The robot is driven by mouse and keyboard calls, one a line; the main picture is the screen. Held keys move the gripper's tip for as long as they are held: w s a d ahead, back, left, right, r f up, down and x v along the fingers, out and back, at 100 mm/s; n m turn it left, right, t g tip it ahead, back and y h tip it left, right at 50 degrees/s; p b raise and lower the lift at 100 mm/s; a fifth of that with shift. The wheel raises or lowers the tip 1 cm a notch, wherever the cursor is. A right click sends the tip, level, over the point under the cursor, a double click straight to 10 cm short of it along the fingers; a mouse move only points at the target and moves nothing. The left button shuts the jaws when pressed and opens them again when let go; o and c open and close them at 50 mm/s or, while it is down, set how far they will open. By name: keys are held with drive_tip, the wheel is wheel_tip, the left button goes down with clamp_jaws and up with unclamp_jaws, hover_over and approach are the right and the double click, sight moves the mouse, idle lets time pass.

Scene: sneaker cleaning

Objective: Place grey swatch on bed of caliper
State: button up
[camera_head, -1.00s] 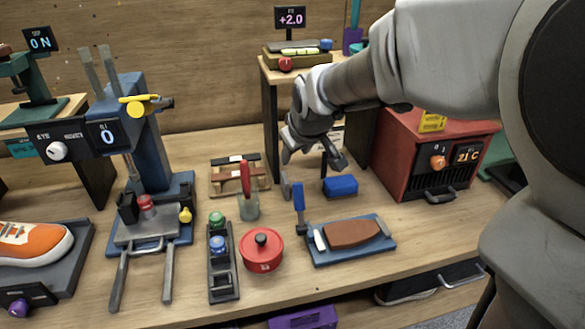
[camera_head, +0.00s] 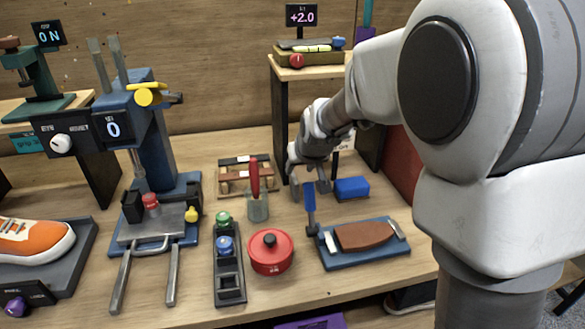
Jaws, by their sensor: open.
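No device is clearly marked as the caliper. A small device with a dark grey plate (camera_head: 296,45) and a "+2.0" display (camera_head: 302,17) stands on a raised shelf at the back; I cannot tell whether it is the caliper.
A blue press (camera_head: 150,150) stands at the left, by an orange sneaker (camera_head: 35,240). A red lidded pot (camera_head: 271,252), a black holder (camera_head: 229,270) and a blue board with a brown piece (camera_head: 350,259) stand in front. A wooden rack (camera_head: 240,175) is behind. My arm covers the right side.

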sight(295, 178)
drive_tip(key=shift+s+b+x, duration=0.25)
drive_tip(key=shift+b+x, duration=0.55)
drive_tip(key=shift+x, duration=2.3)
drive_tip(key=shift+a+f, duration=0.15)
clamp_jaws()
